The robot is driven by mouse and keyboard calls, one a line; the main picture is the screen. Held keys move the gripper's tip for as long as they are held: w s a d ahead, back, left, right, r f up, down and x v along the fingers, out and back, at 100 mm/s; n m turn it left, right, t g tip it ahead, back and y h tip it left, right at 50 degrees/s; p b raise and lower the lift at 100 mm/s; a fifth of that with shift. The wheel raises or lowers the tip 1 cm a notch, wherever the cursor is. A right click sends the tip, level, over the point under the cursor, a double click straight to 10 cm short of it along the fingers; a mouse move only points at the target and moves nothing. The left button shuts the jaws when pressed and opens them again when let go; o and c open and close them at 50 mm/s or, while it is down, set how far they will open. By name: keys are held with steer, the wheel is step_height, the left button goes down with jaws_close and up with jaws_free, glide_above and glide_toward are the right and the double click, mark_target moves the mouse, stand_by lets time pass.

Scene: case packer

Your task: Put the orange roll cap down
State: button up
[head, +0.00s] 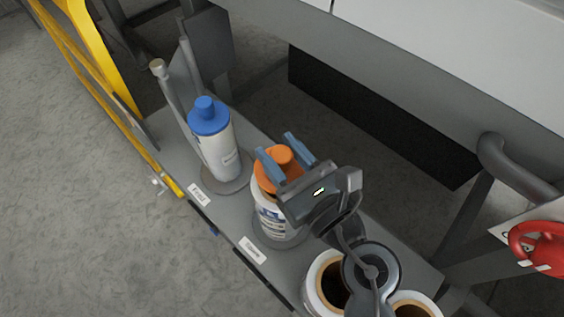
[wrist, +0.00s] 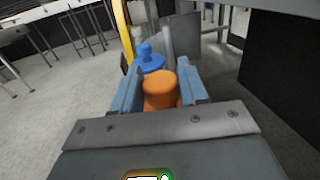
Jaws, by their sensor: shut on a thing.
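The orange roll cap (head: 281,155) is between the two blue fingers of my gripper (head: 277,147), which is shut on it. In the wrist view the cap (wrist: 161,92) sits between the fingers (wrist: 160,76), its top facing away. In the head view an orange part also shows below the left finger, directly over a white labelled bottle (head: 270,222). I cannot tell whether the cap touches the bottle. My gripper's body hides part of the bottle's right side.
A white bottle with a blue cap (head: 210,120) stands to the left on the same grey shelf (head: 222,212). Open round containers (head: 322,285) are at the lower right. A yellow rail (head: 110,100) runs along the left, and a red handwheel (head: 540,248) is at the far right.

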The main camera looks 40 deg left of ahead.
mark_target(285, 171)
steer(key=shift+f, duration=1.8)
steer(key=shift+b, duration=0.3)
steer(key=o, duration=1.2)
steer(key=shift+f, duration=0.1)
steer(key=shift+b+v, duration=0.95)
steer(key=shift+v, duration=5.1)
